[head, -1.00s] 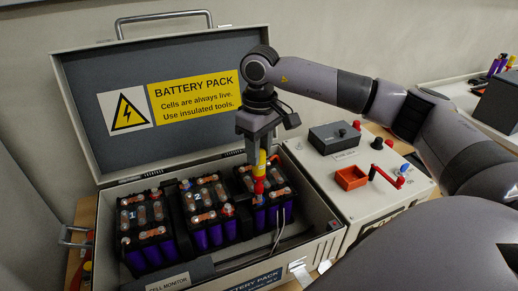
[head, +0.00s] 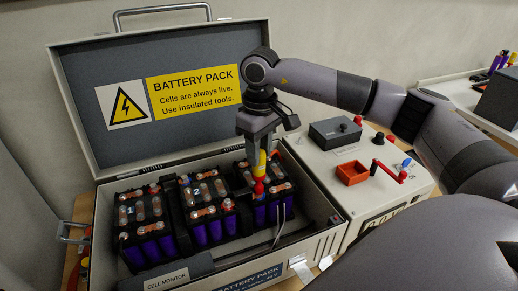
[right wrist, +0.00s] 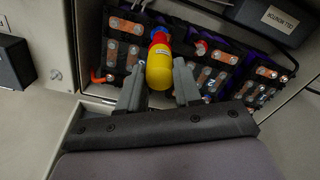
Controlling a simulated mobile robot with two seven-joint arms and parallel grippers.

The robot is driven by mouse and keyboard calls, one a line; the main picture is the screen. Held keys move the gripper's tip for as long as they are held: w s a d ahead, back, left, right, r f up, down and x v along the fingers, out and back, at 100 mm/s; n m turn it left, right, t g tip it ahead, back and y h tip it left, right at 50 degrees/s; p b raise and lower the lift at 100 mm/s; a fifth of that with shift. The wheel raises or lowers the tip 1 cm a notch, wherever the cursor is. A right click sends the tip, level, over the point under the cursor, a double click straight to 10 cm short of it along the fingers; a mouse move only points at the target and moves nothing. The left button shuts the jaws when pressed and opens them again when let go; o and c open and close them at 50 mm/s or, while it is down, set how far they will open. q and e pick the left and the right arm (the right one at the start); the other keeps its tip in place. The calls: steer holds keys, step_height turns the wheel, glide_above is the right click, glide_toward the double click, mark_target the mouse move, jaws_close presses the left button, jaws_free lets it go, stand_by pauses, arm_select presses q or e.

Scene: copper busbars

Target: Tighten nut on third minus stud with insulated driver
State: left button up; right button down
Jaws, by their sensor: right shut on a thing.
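My right gripper (head: 260,150) is shut on the insulated driver (head: 260,163), which has a yellow handle and a red lower part. It holds the driver about upright, tip down, over the front of the third battery module (head: 280,187), at the right of the open case. In the right wrist view the yellow handle (right wrist: 159,68) sits between the fingers (right wrist: 158,82). The driver's tip, the nut and the minus stud under it are hidden or too small to make out, so I cannot tell whether they touch. My left gripper is not in view.
Module 1 (head: 143,224) and module 2 (head: 207,205) stand left of the third, with copper busbars on top. The case lid (head: 80,90) stands open behind. To the right is a pale box (head: 345,200) with an orange tray (head: 352,173) and a red crank (head: 390,172).

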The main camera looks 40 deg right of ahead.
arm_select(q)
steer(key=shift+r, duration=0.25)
arm_select(e)
steer(key=m, duration=0.4)
steer(key=shift+m, duration=1.1)
arm_select(q)
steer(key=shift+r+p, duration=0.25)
steer(key=shift+p, duration=0.2)
arm_select(e)
steer(key=m, duration=0.3)
steer(key=shift+f+m, duration=0.1)
steer(key=shift+m, duration=0.2)
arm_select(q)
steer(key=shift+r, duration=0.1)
arm_select(e)
steer(key=shift+m, duration=1.4)
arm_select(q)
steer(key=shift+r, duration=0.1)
arm_select(e)
steer(key=shift+m, duration=0.6)
arm_select(q)
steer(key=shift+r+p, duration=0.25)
steer(key=shift+p, duration=0.2)
arm_select(e)
steer(key=m, duration=0.5)
steer(key=shift+a+f, duration=0.1)
steer(key=shift+f, duration=0.05)
